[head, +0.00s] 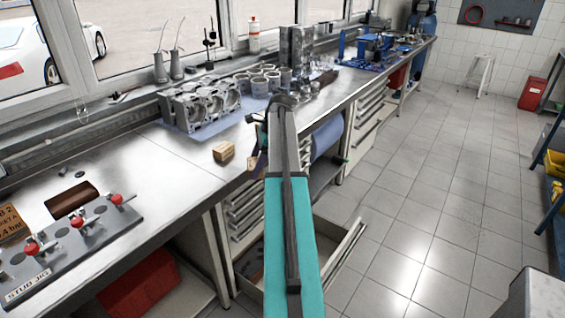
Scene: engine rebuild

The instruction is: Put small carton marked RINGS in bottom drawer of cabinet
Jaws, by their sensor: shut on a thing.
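A small tan carton (223,152) sits on the steel bench, left of my gripper; any marking on it is too small to read. My gripper (256,150) is over the bench's front edge, mostly hidden behind my arm. It is shut on a small brown carton (253,164), of which only a part shows; its marking cannot be read. The cabinet (244,212) under the bench has several drawers. Its bottom drawer (343,252) is pulled out over the floor, partly hidden by my arm.
An engine block (203,104) and several cylinder liners (262,82) stand on the bench behind. A stud jig (75,240) with red knobs lies at the near left. A red box (142,283) is under the bench.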

